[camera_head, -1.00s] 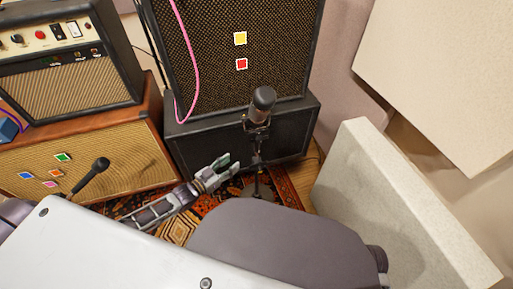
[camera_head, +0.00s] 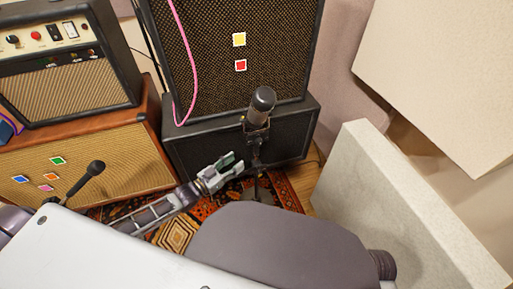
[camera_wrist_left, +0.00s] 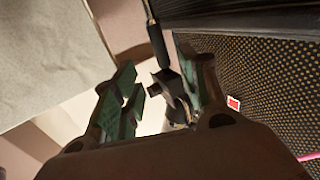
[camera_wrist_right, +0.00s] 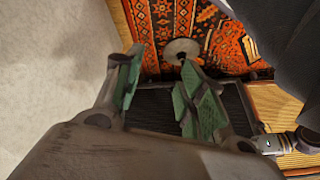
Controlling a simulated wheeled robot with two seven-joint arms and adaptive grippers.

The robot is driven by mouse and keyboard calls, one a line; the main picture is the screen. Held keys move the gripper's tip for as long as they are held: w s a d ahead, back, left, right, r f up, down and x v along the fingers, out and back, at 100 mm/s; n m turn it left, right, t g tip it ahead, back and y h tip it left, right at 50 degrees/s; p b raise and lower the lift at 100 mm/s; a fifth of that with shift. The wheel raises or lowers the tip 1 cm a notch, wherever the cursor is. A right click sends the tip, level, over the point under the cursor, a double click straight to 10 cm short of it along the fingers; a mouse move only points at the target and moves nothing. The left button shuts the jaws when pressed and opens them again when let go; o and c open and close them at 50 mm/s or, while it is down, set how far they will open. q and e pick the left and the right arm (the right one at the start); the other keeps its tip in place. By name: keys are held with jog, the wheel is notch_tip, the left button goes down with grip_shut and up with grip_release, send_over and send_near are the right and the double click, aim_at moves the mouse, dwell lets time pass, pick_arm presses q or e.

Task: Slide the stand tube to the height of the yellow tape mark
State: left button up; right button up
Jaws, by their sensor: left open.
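The microphone stand (camera_head: 256,152) carries a dark microphone (camera_head: 262,103) and stands upright in front of a black speaker cabinet. Its round base (camera_wrist_right: 182,50) shows on the rug in the right wrist view. My left gripper (camera_head: 230,164) is open and empty, just left of the stand's tube and apart from it. In the left wrist view, the stand's clamp (camera_wrist_left: 168,84) shows between and beyond the fingers.
A red square (camera_head: 240,65) is below the yellow one. A pink cable (camera_head: 190,60) hangs over the speaker cabinet (camera_head: 210,85). Another microphone (camera_head: 88,177) stands before the brown amplifier (camera_head: 80,155) at left. A pale panel (camera_head: 355,180) leans at right. A patterned rug (camera_head: 285,192) covers the floor.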

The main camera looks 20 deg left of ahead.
aim_at(256, 146)
pick_arm(q)
jog(key=shift+b+x, duration=2.05)
jog(key=shift+x, duration=3.85)
jog(key=shift+w+d, duration=0.2)
jog(key=shift+w, duration=0.1)
pick_arm(e)
notch_tip(256, 146, down, 9)
jog(key=a+t+y, duration=0.1)
jog(key=a, duration=0.1)
jog(key=shift+w+m+t, duration=0.2)
jog(key=shift+m+t, duration=0.1)
jog(key=shift+m, duration=0.1)
jog(key=shift+s+f, duration=0.1)
pick_arm(q)
jog(key=c, duration=0.8)
grip_shut()
jog(key=shift+r, duration=0.1)
pick_arm(e)
jog(key=shift+w+r, duration=0.3)
jog(key=shift+w, duration=0.05)
